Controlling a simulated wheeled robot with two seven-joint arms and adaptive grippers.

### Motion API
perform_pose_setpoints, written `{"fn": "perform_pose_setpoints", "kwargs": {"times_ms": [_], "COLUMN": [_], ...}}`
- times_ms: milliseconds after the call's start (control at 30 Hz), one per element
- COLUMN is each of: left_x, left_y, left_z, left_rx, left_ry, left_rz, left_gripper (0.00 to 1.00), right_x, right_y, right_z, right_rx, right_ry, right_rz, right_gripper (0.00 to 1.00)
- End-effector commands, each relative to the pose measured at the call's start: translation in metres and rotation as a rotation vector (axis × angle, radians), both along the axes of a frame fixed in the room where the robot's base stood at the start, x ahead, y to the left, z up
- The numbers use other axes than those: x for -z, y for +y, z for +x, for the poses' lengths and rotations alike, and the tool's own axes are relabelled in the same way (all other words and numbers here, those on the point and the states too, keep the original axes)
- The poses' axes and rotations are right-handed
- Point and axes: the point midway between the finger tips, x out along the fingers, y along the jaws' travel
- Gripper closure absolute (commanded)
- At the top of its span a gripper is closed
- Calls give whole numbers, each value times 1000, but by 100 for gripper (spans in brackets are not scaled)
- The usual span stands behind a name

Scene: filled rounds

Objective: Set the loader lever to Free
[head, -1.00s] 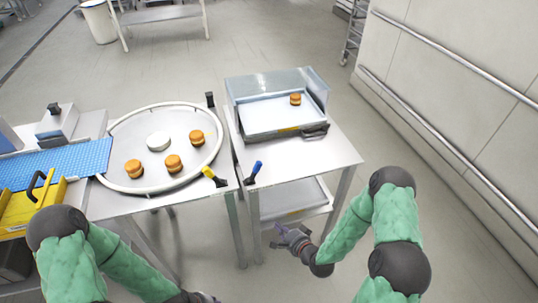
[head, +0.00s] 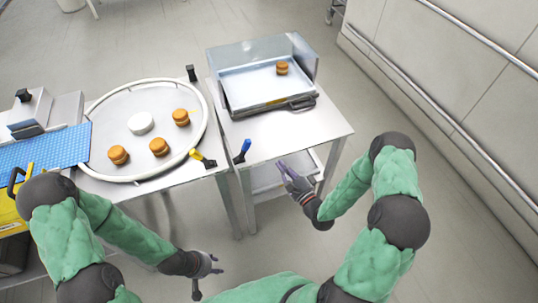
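A lever with a blue handle (head: 242,151) stands at the front left corner of the right table, tilted. A lever with a yellow handle (head: 202,158) sits at the front right of the round table. No labels are readable, so I cannot tell either lever's setting or which is the loader's. My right gripper (head: 290,170) is in front of the right table's front edge, right of the blue lever and apart from it, open and empty. My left gripper (head: 208,279) is low in front of the tables, open and empty, apart from both levers.
A clear-walled tray (head: 262,90) with one filled round (head: 282,68) stands on the right table (head: 285,130). The round table (head: 105,108) holds several rounds inside a raised rim. A blue belt (head: 45,150) lies at left.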

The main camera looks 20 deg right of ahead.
Motion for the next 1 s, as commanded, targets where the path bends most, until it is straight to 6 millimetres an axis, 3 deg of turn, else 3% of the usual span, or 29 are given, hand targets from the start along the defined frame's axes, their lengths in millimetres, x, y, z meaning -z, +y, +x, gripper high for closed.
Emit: {"fn": "perform_pose_setpoints", "kwargs": {"times_ms": [567, 733, 1000], "left_x": [12, 12, 13], "left_y": [0, 0, 0], "left_z": [0, 0, 0], "left_rx": [0, 0, 0], "left_ry": [-1, -1, -1], "left_rz": [0, 0, 0], "left_gripper": [60, 60, 60], "right_x": [-10, -20, -26], "right_y": [27, 50, 61], "right_z": [94, 90, 89], "right_rx": [-3, -3, 0], "right_ry": [-3, 0, 0], "right_rz": [-1, 0, 0], "right_gripper": [100, 100, 100]}}
